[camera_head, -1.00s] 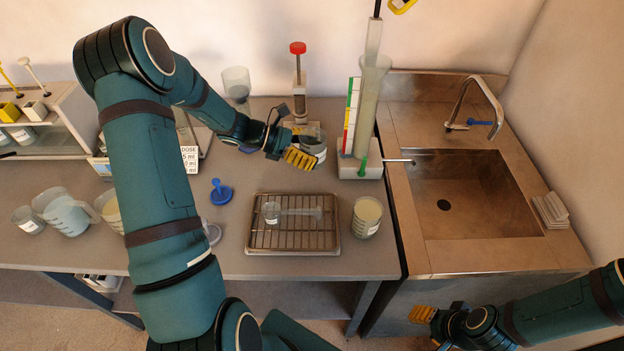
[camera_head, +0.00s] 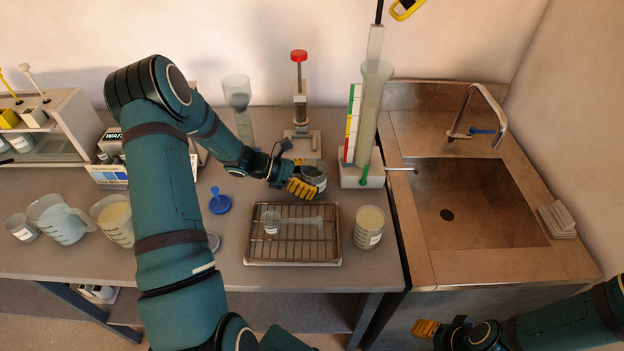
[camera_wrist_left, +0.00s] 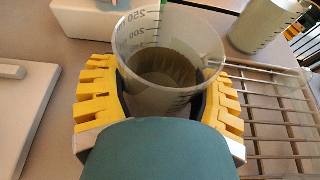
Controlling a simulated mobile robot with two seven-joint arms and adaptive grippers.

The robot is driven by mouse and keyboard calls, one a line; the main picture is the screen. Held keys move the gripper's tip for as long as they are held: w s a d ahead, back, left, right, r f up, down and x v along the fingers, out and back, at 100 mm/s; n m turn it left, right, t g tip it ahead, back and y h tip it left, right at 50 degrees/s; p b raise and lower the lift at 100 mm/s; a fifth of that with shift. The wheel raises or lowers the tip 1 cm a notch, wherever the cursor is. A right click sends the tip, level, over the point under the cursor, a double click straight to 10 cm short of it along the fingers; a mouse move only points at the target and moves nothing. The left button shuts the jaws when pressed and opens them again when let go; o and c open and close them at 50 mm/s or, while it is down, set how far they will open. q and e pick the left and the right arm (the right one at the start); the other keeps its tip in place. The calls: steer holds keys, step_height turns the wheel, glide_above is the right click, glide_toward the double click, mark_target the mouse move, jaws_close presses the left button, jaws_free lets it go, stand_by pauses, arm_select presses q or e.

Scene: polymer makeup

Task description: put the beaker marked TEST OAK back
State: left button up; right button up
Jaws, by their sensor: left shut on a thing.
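My left gripper (camera_head: 303,187) is shut on a clear graduated beaker (camera_head: 316,172), holding it over the bench just behind the wire rack. In the left wrist view the beaker (camera_wrist_left: 168,60) sits upright between the yellow fingers (camera_wrist_left: 162,105), with greyish-brown contents and 250 and 200 marks. Its label is too small to read, so I cannot tell whether it says TEST OAK. My right gripper (camera_head: 428,328) is low at the right, in front of the sink cabinet; its jaws are not clear.
A wire rack on a tray (camera_head: 290,262) holds a small glass vessel (camera_head: 271,222). A beaker of pale liquid (camera_head: 368,228) stands right of it. A tall cylinder stand (camera_head: 362,180), a red-topped stand (camera_head: 300,115) and a blue stopper (camera_head: 219,203) are near. Several beakers stand left.

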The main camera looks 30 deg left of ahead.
arm_select(q)
steer(key=o, duration=1.3)
steer(key=shift+o, duration=0.2)
steer(key=shift+a+r, duration=0.15)
steer(key=shift+r, duration=0.05)
steer(key=p+v, duration=0.2)
steer(key=v, duration=0.9)
steer(key=shift+s+a+r, duration=0.1)
steer(key=shift+s+a, duration=0.15)
steer(key=shift+a, duration=0.05)
steer(key=shift+r, duration=0.1)
